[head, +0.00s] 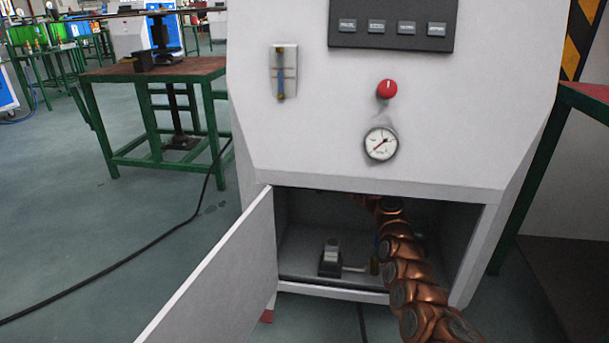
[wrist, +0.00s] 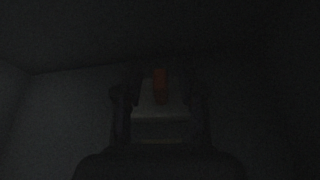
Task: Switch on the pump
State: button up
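The pale generator cabinet (head: 300,130) stands ahead with its lower door (head: 225,275) swung open to the left. Inside the lower compartment a small dark device with a light top (head: 331,258) sits on the floor, with a pale pipe running right from it. I cannot tell if this is the pump. My copper arm reaches into the compartment, its end hidden in the head view. In the very dark wrist view my gripper (wrist: 158,92) has its fingers apart. An orange-red piece (wrist: 160,86) on a paler block (wrist: 160,115) shows between them; contact cannot be told.
Above the opening are a gauge (head: 381,144), a red knob (head: 387,89), a flow tube (head: 284,72) and a button panel (head: 392,27). The compartment walls and open door enclose my arm closely. A green-legged table (head: 150,75) stands left.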

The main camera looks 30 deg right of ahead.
grip_shut()
dwell(0.4)
jog(key=shift+r+p, duration=0.2)
jog(key=shift+p, duration=0.4)
jog(key=shift+d+r+m+p, duration=0.1)
jog(key=shift+r+m+p, duration=0.25)
jog(key=shift+p, duration=0.6)
jog(key=shift+f+m+p, duration=0.1)
jog(key=shift+m+p, duration=0.15)
jog(key=shift+p, duration=0.55)
jog(key=shift+w+g, duration=0.1)
jog(key=shift+g, duration=0.2)
jog(key=shift+f, duration=0.15)
grip_release()
